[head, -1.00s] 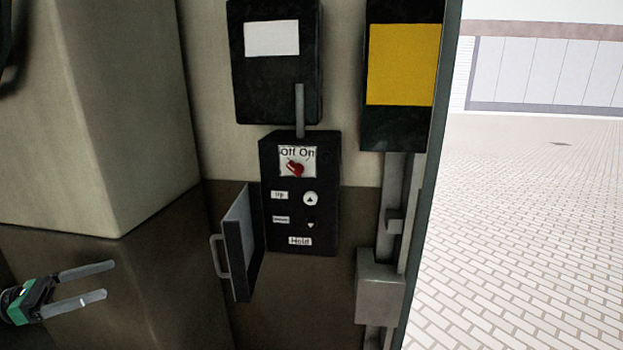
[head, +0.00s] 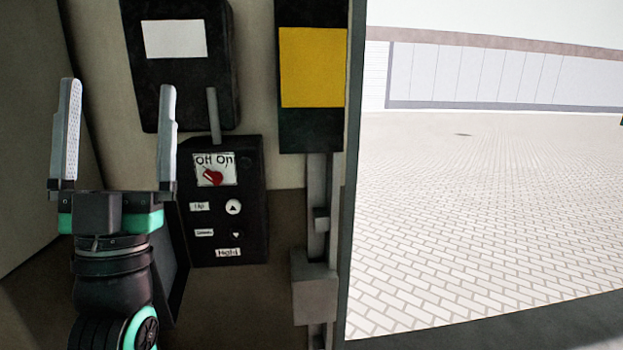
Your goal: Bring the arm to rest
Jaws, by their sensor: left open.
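My left gripper (head: 117,130) points upward at the left of the head view, with its two fingers wide apart and nothing between them. It stands in front of the wall, left of the black control box (head: 255,225). The box carries a red rotary switch (head: 212,177) under an "Off On" label, with up and down buttons below it. The open door (head: 178,255) of the box is partly hidden behind my left gripper and wrist. My right gripper is not in view.
A black box with a white label (head: 175,39) hangs above the control box. A black panel with a yellow plate (head: 312,68) and a grey conduit with a junction box (head: 314,288) are to the right. Beyond the wall edge is open brick floor (head: 480,210).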

